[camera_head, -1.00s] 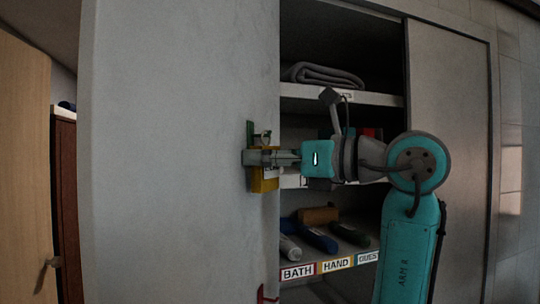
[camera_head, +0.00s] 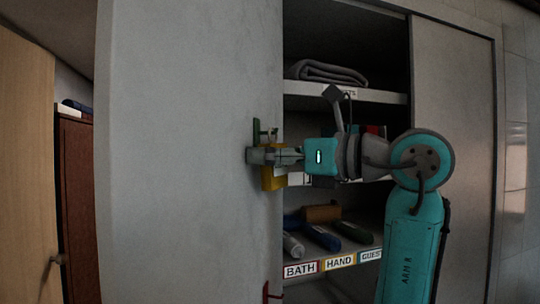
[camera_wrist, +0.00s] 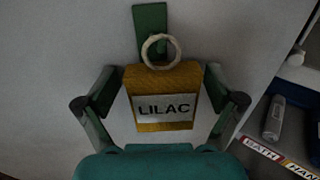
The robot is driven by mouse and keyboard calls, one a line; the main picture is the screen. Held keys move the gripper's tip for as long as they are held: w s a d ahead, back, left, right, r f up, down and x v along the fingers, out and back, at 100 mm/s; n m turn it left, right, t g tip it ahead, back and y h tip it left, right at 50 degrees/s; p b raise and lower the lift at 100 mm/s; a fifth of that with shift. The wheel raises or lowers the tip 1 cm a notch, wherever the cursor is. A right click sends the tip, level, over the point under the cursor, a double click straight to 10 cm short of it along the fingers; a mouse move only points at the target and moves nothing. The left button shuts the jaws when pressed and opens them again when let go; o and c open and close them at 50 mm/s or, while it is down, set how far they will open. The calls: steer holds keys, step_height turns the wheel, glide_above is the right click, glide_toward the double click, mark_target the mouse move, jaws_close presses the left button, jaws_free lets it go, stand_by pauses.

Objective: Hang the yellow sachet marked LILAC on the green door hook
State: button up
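The yellow sachet (camera_wrist: 163,78) hangs upright with its LILAC label facing the wrist camera. Its pale ring (camera_wrist: 147,54) lies over the green door hook (camera_wrist: 150,20), with green showing through the ring. In the head view the sachet (camera_head: 272,181) is partly hidden behind my gripper (camera_head: 262,156), and the hook (camera_head: 256,131) stands just above. In the wrist view my gripper's (camera_wrist: 162,88) fingers are spread on either side of the sachet. Gaps show beside its lower part; contact at its upper sides is hard to judge. The hook's tip inside the ring is unclear.
The grey door (camera_head: 185,160) stands at left. The open cabinet at right has a folded towel (camera_head: 325,72) on top and rolled items (camera_head: 320,236) below, above BATH, HAND and GUEST labels (camera_head: 338,263). A red hook (camera_head: 267,292) sits low on the door.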

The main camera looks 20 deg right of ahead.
steer(key=shift+s+d, duration=0.1)
steer(key=v, duration=1.1)
steer(key=shift+s+d, duration=0.2)
steer(key=shift+s, duration=0.1)
steer(key=shift+f, duration=0.1)
steer(key=s+a+f+m+g+y, duration=0.1)
steer(key=s+a+f+m+y, duration=0.2)
steer(key=f, duration=0.6)
steer(key=s+a+f+m+g+y, duration=0.1)
steer(key=s+a+f+m+y, duration=0.15)
steer(key=f+y, duration=0.55)
steer(key=s+a+f+m+g+y, duration=0.15)
steer(key=a+f, duration=0.25)
steer(key=f, duration=0.7)
steer(key=s+d+f+m+t+h, duration=0.2)
steer(key=s+f+m+t+h, duration=0.45)
steer(key=f+m+h, duration=0.7)
steer(key=s+d+f+m+t+h, duration=0.1)
steer(key=s+f+m+t+h, duration=0.65)
steer(key=m, duration=1.05)
steer(key=s+f+m+g+h, duration=0.3)
steer(key=s+f+m+g, duration=0.2)
steer(key=s+f+g, duration=0.4)
steer(key=s+f, duration=0.5)
steer(key=shift+d, duration=0.25)
